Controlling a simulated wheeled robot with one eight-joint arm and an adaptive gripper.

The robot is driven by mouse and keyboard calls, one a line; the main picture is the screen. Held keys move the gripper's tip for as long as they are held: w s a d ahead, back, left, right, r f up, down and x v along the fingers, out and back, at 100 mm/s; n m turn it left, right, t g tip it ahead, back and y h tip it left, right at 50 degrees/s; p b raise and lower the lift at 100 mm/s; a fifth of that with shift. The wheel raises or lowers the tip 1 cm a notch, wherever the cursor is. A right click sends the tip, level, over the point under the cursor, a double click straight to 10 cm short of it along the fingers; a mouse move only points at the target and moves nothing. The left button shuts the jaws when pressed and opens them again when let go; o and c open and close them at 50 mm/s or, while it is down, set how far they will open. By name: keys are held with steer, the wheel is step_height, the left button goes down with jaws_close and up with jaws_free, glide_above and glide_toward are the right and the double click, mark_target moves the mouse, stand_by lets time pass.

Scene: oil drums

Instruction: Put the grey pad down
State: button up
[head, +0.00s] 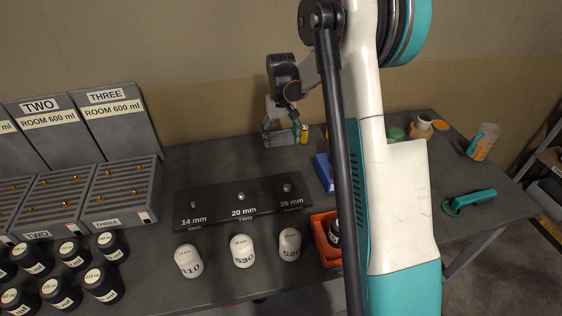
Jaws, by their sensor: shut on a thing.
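My gripper (281,132) is at the back of the dark table, left of my white and teal arm, with its fingers pointing down. It is shut on a small grey thing, which looks like the grey pad (281,140), low between the fingertips. The pad is small and partly covered by the fingers. I cannot tell whether it touches the table top.
A small yellow item (304,134) stands just right of my gripper. A black board (240,200) with three pegs lies in front, with white bottles before it. Grey racks (120,190) and black jars fill the left. A blue box (324,172) and orange tray (322,238) are partly hidden by my arm.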

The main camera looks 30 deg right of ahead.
mark_target(281, 165)
step_height(281, 165, down, 10)
steer(key=shift+r+b, duration=0.1)
steer(key=shift+b, duration=0.8)
steer(key=o, duration=1.1)
steer(key=shift+f, duration=0.2)
step_height(281, 165, up, 12)
steer(key=shift+r+p, duration=0.15)
steer(key=shift+p, duration=1.1)
